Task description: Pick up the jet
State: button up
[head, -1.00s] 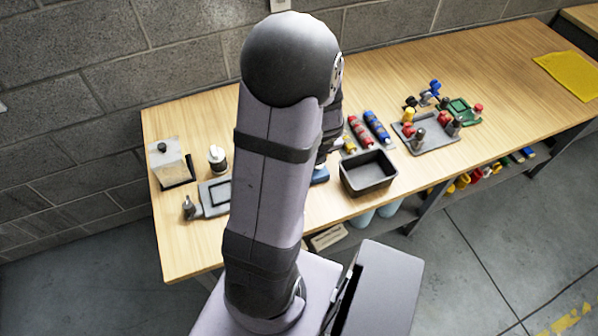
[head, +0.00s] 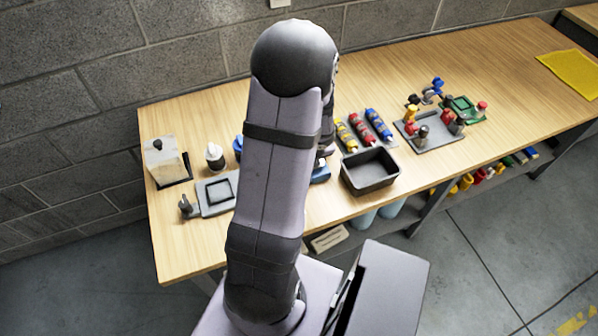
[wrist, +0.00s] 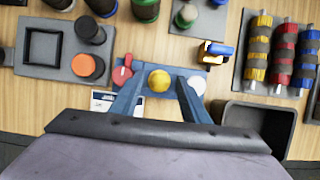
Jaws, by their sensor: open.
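I cannot tell for sure which thing is the jet. In the wrist view, a blue base (wrist: 168,73) carries a red knob (wrist: 122,75), a gold ball (wrist: 159,81) and a white ball (wrist: 196,85). My gripper (wrist: 157,88) is open, with its two blue-grey fingers apart on either side of the gold ball. Nothing shows held between them. A small black, yellow and blue piece (wrist: 214,53) lies just above the base's right end. In the head view my arm hides the gripper and most of the blue base.
A dark bin (head: 369,185) stands right of the gripper; yellow, red and blue rollers lie behind it. A grey tray (head: 427,143) holds several knobbed parts farther right. A grey plate (wrist: 18,67) with an orange-topped cylinder (wrist: 88,66) lies left.

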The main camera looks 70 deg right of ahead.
grip_shut()
jog(key=shift+r, duration=0.1)
notch_tip(320, 180, up, 10)
jog(key=p, duration=0.6)
jog(key=shift+p, duration=0.35)
